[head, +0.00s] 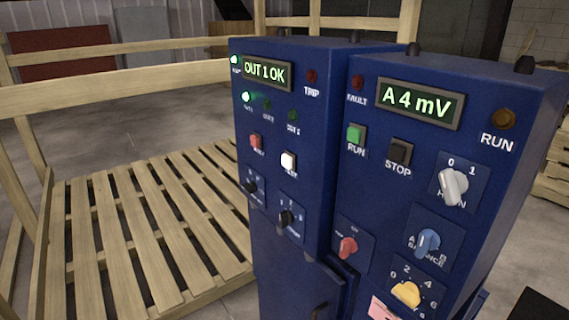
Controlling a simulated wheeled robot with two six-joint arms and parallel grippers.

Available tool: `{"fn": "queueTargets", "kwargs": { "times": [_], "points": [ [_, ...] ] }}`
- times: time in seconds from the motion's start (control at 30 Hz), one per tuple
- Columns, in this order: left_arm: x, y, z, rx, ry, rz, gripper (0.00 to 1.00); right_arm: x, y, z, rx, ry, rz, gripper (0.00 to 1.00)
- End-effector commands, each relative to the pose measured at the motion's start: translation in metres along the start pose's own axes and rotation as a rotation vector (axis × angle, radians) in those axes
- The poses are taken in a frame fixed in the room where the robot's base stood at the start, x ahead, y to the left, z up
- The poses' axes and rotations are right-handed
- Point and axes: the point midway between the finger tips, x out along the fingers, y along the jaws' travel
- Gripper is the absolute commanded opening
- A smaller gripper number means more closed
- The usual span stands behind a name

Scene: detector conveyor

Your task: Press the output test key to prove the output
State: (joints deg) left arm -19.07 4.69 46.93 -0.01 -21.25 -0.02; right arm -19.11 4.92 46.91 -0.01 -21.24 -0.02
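In the head view a blue control cabinet stands in two parts. The left panel (268,222) has a display (267,74) reading "OUT 1 OK". Below it a row of small lamps shows the left lamp (246,97) lit green and the others dark. A white key (289,161), with a blurred label that seems to read "TEST", sits right of a red key (256,142). Two black rotary knobs sit lower down, one of them at the right (288,218). Neither of my grippers shows in this view.
The right panel (385,195) carries a display (420,102) reading "A 4 mV", a green RUN key (355,138), a black STOP key (399,152) and several coloured knobs. Wooden slatted decking (130,225) and rails (120,90) stand left of the cabinet.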

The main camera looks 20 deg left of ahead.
Motion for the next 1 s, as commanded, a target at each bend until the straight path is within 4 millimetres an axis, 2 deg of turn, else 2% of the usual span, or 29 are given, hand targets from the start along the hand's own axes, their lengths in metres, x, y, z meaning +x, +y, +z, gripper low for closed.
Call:
{"fn": "queueTargets", "kwargs": {
  "times": [1.0],
  "points": [
    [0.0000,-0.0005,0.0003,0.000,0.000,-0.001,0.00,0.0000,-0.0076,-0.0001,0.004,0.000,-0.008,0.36]
  ]
}}
